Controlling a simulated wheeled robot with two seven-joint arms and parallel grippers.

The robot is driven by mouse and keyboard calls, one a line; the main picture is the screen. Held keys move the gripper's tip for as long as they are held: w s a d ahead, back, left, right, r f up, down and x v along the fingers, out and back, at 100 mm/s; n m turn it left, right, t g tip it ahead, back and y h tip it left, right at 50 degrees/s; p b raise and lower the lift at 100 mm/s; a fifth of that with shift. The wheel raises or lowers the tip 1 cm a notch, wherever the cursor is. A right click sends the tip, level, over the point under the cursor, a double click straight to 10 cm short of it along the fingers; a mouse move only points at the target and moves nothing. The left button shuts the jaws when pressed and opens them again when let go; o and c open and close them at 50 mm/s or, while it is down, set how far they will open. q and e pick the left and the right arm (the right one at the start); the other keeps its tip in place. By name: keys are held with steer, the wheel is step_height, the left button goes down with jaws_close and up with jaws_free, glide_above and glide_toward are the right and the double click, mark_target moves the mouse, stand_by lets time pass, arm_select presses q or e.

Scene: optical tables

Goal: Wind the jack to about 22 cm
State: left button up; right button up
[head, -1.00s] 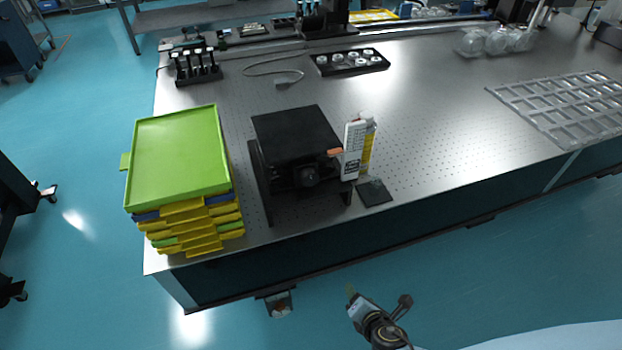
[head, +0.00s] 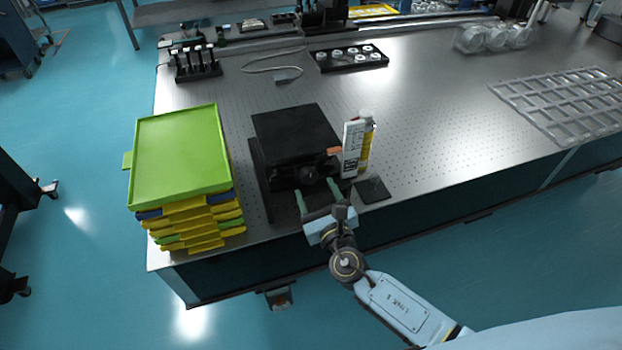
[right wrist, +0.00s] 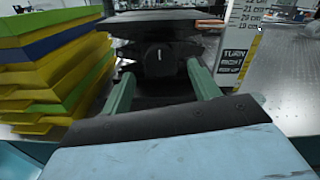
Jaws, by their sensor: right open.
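The black lab jack (head: 294,135) stands near the front edge of the optical table, its flat top plate raised above its base. Its dark round knob (right wrist: 159,60) faces me and shows between my fingers in the right wrist view. My left gripper is out of view.
A stack of green, yellow and blue trays (head: 180,160) stands close to the jack's left. A small dark plate (head: 372,190) lies right of the jack by the edge.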

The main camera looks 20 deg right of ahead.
mark_target(311, 179)
steer(key=shift+w, duration=2.25)
steer(key=c, duration=1)
